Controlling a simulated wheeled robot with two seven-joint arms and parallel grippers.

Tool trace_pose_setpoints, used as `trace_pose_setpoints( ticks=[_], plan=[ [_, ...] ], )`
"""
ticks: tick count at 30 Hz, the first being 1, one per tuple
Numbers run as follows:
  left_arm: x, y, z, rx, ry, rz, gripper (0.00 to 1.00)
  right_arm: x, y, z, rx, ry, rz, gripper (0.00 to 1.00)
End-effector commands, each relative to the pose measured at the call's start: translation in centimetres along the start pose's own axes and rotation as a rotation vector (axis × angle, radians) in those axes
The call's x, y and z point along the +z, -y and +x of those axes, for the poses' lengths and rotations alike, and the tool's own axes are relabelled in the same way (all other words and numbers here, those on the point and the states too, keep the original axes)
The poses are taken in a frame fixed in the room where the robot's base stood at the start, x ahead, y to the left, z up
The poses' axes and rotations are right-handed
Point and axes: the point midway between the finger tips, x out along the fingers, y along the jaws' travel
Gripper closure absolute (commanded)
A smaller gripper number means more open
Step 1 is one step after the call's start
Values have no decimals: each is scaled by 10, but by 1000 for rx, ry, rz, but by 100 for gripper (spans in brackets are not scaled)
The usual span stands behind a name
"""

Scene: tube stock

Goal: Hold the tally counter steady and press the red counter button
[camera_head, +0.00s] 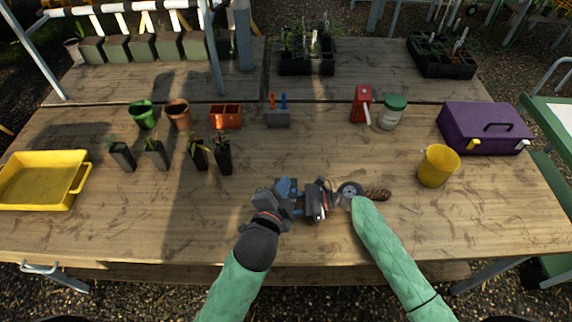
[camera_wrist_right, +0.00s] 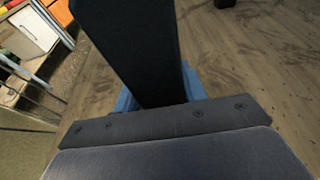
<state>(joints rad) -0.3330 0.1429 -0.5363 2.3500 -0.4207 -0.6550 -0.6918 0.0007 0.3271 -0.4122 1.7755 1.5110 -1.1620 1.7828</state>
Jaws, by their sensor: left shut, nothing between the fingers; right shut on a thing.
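My left gripper (camera_head: 286,187) is in the head view at the front middle of the table, with blue fingers shut and empty. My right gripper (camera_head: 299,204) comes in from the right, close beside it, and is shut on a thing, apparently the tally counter. The counter is mostly hidden by the two grippers, and I cannot make out its red button. In the right wrist view, a dark upright part (camera_wrist_right: 135,45) fills the middle, with blue (camera_wrist_right: 192,85) behind it. I cannot tell the counter apart there.
A brown cone-like thing (camera_head: 378,194) lies by my right wrist. A yellow cup (camera_head: 438,166) and purple toolbox (camera_head: 486,127) stand to the right. Seedling pots (camera_head: 223,158) stand behind left, and a yellow tray (camera_head: 42,180) is at far left. The wooden table (camera_head: 140,225) is clear at front left.

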Motion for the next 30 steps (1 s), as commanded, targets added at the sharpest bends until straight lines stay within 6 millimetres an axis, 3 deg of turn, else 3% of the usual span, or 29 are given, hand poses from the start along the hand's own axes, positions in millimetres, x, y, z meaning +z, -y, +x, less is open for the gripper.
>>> trace_pose_setpoints(
  ticks=[1,4,5,17,30],
  plan=[
    [0,0,0,0,0,0,100,0,0,0,0,0,0,54],
    [0,0,0,0,0,0,100,0,0,0,0,0,0,35],
    [0,0,0,0,0,0,100,0,0,0,0,0,0,33],
    [0,0,0,0,0,0,100,0,0,-8,0,-1,0,33],
    [0,0,0,0,0,0,100,-1,0,-85,0,-2,1,33]
  ],
)
